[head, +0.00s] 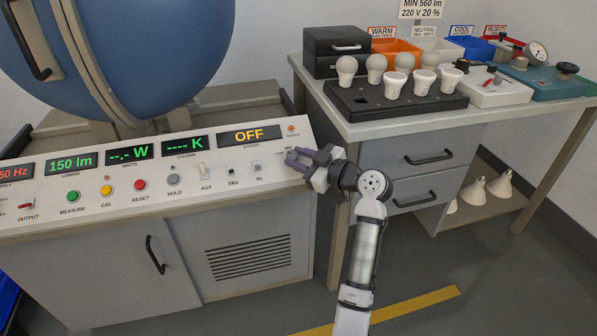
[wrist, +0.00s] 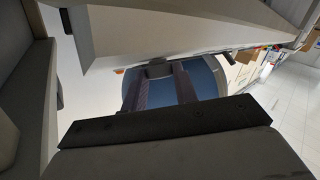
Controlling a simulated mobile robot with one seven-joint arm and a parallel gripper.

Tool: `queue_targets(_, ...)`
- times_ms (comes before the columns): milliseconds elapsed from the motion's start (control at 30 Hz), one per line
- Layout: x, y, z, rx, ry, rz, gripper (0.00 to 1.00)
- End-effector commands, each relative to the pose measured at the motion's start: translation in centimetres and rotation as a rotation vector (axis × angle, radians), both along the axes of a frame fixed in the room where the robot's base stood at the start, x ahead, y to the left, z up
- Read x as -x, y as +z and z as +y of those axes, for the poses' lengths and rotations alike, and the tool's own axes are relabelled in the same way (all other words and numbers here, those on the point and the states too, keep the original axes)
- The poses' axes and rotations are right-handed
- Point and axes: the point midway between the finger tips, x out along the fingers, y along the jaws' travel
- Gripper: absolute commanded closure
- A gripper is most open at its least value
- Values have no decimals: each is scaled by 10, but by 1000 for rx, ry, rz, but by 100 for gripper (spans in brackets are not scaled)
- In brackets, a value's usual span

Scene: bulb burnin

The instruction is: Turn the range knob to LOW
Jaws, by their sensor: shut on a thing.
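My gripper (head: 297,160) is at the right end of the sloped control panel (head: 130,200), its fingers reaching left onto the panel face. It is shut on the range knob, which the fingers hide in the head view. Small printed labels show just above the fingers, too small to read surely, so I cannot tell the knob's setting. In the wrist view the two dark fingers (wrist: 160,85) stand a little apart with blue behind them, and the knob cannot be made out.
Left of my gripper are small switches (head: 258,168) and the HOLD button (head: 174,180). The status display (head: 250,135) reads OFF. A blue sphere (head: 130,50) stands behind the panel. At right, a bench (head: 400,128) carries a black tray of bulbs (head: 345,103) and bins.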

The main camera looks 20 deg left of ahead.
Motion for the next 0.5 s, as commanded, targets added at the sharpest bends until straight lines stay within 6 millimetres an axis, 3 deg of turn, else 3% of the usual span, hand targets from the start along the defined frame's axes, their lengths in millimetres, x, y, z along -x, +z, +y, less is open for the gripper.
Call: queue_targets(500,-2,1,1,48,116,-33,94)
